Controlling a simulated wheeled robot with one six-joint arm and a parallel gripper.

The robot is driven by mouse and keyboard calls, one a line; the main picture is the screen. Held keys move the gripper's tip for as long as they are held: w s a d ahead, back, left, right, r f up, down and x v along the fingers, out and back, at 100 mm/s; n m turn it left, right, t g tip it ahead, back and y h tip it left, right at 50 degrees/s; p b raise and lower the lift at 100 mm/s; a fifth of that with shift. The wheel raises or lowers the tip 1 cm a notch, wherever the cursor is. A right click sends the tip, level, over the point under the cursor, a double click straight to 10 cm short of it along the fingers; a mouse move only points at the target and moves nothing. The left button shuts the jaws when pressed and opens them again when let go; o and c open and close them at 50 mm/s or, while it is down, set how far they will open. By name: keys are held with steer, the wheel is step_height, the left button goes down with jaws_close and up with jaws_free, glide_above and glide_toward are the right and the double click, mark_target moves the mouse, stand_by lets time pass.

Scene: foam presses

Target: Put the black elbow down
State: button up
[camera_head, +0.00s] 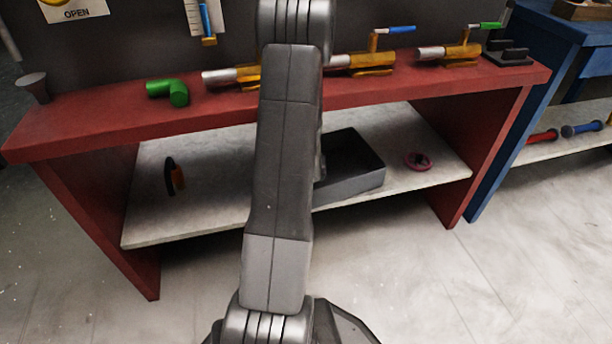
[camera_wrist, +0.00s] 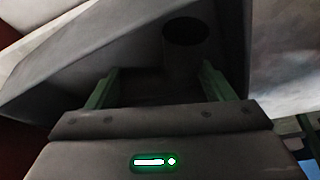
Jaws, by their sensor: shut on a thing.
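In the wrist view my gripper (camera_wrist: 158,80) has its two green fingers around a dark, pipe-like piece, the black elbow (camera_wrist: 185,62), and is shut on it. The elbow's round open end faces the camera. The elbow is over or inside a dark grey open box (camera_wrist: 75,55); I cannot tell whether it touches the bottom. In the head view that box (camera_head: 350,193) stands on the lower shelf (camera_head: 215,215), partly behind my arm. My gripper and the elbow are hidden there behind my arm.
A green elbow (camera_head: 168,91) and several brass valves (camera_head: 455,52) are on the red bench top (camera_head: 100,124) above the shelf. An orange-and-black item (camera_head: 174,177) is left on the shelf, a pink ring (camera_head: 417,161) right of the box. A blue bench (camera_head: 550,75) stands at right.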

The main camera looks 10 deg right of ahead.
steer(key=o, duration=1.1)
steer(key=shift+o, duration=0.2)
steer(key=shift+r, duration=0.1)
steer(key=shift+r+p, duration=0.55)
steer(key=s+a+r+b, duration=0.1)
steer(key=s+b, duration=0.1)
steer(key=s, duration=0.4)
steer(key=s+a+r+b, duration=0.1)
steer(key=s+a+b, duration=0.1)
steer(key=s, duration=0.4)
steer(key=shift+s+r, duration=0.4)
